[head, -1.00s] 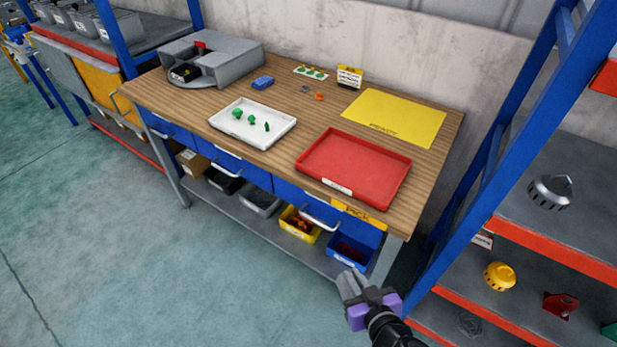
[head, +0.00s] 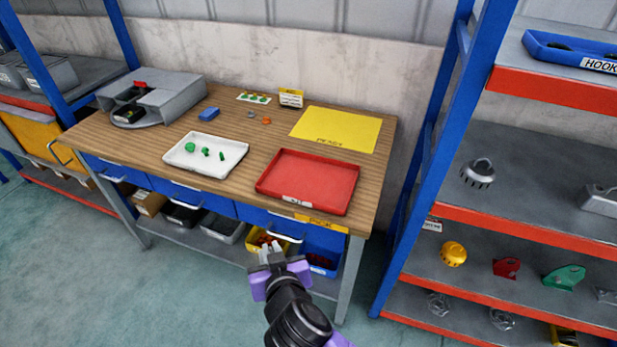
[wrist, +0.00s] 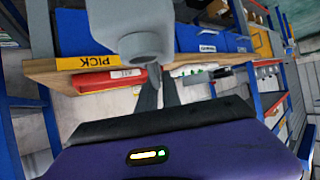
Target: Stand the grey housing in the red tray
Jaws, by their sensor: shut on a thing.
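My gripper (head: 271,254) is in front of the workbench's near edge, lower than the red tray in the head view. It is shut on the grey housing (wrist: 146,38), a rounded grey body with a narrower end towards the fingers in the wrist view. In the head view the housing is hard to tell from the grey fingers. The red tray (head: 300,205) lies empty on the right front of the bench top. Its edge also shows in the wrist view (wrist: 92,83), beyond the yellow PICK label.
A white tray (head: 183,159) with green parts stands left of the red tray. A yellow mat (head: 335,128) lies behind it. The wooden bench top (head: 215,117) has a grey organiser (head: 178,98) at left. A blue-posted shelf (head: 428,150) with parts stands close at right.

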